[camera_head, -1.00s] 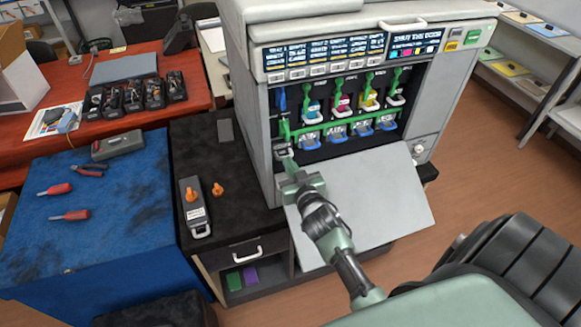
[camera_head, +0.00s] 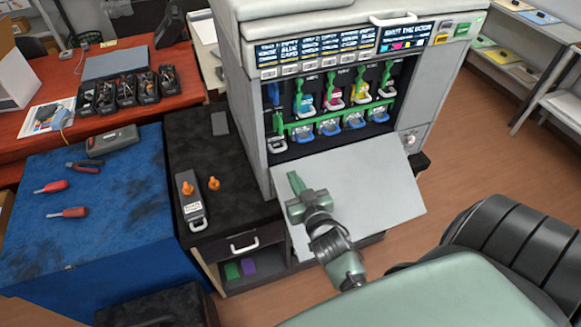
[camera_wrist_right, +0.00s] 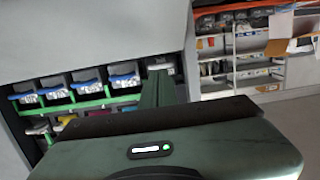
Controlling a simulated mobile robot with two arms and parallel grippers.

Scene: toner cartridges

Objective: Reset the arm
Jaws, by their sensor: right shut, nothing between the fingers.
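My right gripper (camera_head: 295,182) is over the printer's lowered front door (camera_head: 385,195) in the head view. Its fingers are together with nothing between them, and they point up toward the printer's (camera_head: 250,110) open bay. The fingers also show in the right wrist view (camera_wrist_right: 158,90), in front of the row of cartridge slots. Cyan, magenta and yellow cartridges with green levers (camera_head: 335,95) sit in the bay, above a row of blue-handled parts (camera_head: 328,127). My left gripper is in neither view.
A dark cabinet top left of the printer holds a grey toner cartridge (camera_head: 194,215) and an orange cap (camera_head: 213,184). A blue-covered table (camera_head: 110,220) carries red screwdrivers (camera_head: 68,212), pliers and a grey box. Shelves (camera_head: 500,60) stand at the right.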

